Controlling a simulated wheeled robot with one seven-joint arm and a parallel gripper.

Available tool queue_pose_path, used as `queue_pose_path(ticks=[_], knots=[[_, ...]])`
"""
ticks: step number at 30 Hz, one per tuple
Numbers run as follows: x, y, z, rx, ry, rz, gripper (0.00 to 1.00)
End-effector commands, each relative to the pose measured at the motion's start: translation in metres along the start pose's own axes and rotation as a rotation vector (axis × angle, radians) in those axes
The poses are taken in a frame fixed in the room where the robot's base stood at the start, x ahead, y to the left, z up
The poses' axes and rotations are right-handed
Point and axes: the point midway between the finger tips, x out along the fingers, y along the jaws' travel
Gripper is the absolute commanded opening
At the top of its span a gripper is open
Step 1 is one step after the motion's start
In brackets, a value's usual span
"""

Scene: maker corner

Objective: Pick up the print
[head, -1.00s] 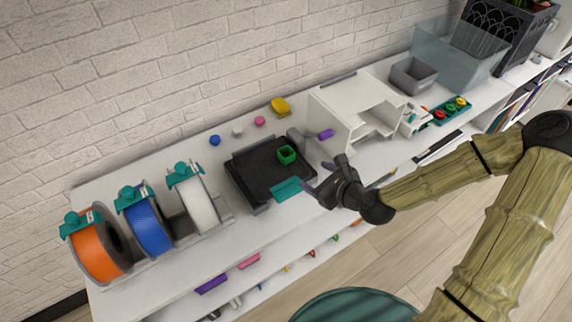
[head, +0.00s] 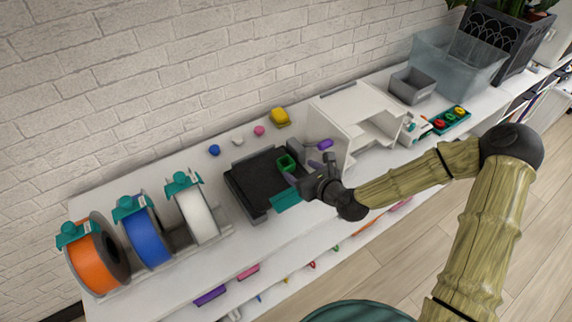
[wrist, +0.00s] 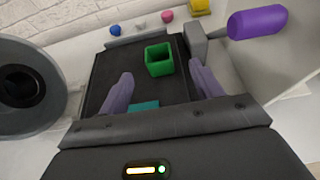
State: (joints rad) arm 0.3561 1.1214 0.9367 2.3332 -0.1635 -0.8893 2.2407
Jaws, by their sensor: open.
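The print looks like a small green open-topped square box (head: 284,164). It stands upright on the black print bed (head: 244,183), near the bed's right side. My gripper (head: 308,170) is open, just right of the print, with its fingers pointing toward it. In the wrist view the print (wrist: 159,68) shows ahead between my two purple-grey fingers (wrist: 161,78), and neither finger visibly touches it. I cannot tell how far it is beyond the tips. A teal tab (head: 286,200) sits at the bed's front edge.
A purple handle (wrist: 258,22) on a grey part is close to my right finger. A white printer-like housing (head: 352,118) stands to the right. Orange (head: 94,266), blue (head: 146,238) and white (head: 198,216) spools stand left. Small coloured pieces lie behind the bed.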

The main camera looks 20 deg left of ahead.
Motion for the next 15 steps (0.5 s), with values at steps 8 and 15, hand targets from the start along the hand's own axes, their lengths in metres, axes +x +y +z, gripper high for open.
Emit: queue_pose_path(ticks=[8,15], knots=[[0.046,0.001,0.001,-0.002,0.0,0.001,0.65],[0.054,0.0,0.0,-0.001,0.001,0.0,0.65]])
